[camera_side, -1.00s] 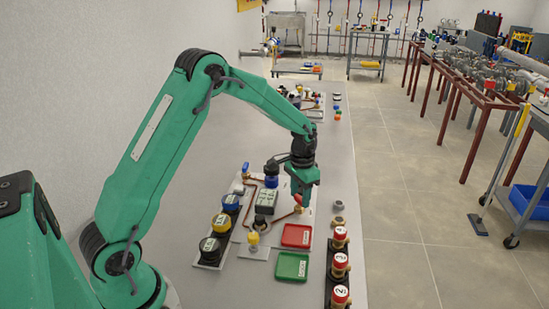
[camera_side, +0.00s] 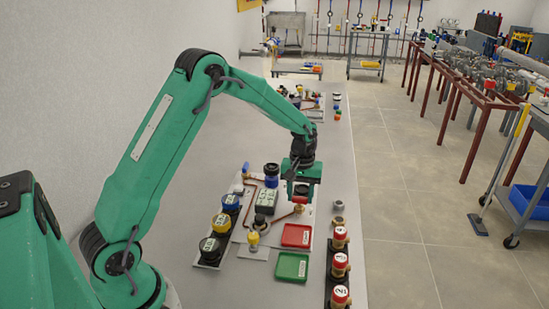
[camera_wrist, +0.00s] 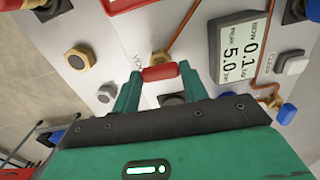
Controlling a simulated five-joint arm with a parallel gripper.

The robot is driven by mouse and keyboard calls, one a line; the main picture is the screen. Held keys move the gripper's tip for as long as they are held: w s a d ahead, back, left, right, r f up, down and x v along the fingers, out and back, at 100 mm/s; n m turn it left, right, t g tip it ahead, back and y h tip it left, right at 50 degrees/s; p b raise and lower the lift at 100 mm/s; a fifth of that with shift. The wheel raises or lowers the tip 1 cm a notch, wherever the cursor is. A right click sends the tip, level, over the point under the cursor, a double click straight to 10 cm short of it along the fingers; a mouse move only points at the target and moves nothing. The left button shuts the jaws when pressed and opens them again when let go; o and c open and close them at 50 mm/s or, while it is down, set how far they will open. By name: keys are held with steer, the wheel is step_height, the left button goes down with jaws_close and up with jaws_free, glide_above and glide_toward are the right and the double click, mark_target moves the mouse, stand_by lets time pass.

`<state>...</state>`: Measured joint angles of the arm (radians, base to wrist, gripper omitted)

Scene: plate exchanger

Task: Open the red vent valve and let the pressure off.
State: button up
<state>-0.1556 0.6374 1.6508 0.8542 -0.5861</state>
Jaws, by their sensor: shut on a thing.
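The red vent valve handle (camera_wrist: 160,73) sits between the two fingers of my gripper (camera_wrist: 159,88) in the wrist view. My gripper is shut on it, and the handle lies straight across from finger to finger. The brass valve body (camera_wrist: 159,58) shows just beyond the handle, on the white board. In the side view my gripper (camera_side: 302,192) points down over the board's right part, with a bit of red between its fingers. A grey display box (camera_wrist: 247,48) beside the valve reads 0.1 on one line and 5.0 on the other.
Red-topped brass parts (camera_side: 340,262) stand in a row at the right edge. Bare table lies further left.

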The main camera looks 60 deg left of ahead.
mark_target(300, 197)
steer(key=shift+r+n, duration=0.15)
steer(key=shift+n, duration=0.25)
steer(key=o, duration=1)
steer(key=shift+r, duration=3.8)
steer(key=shift+r, duration=0.1)
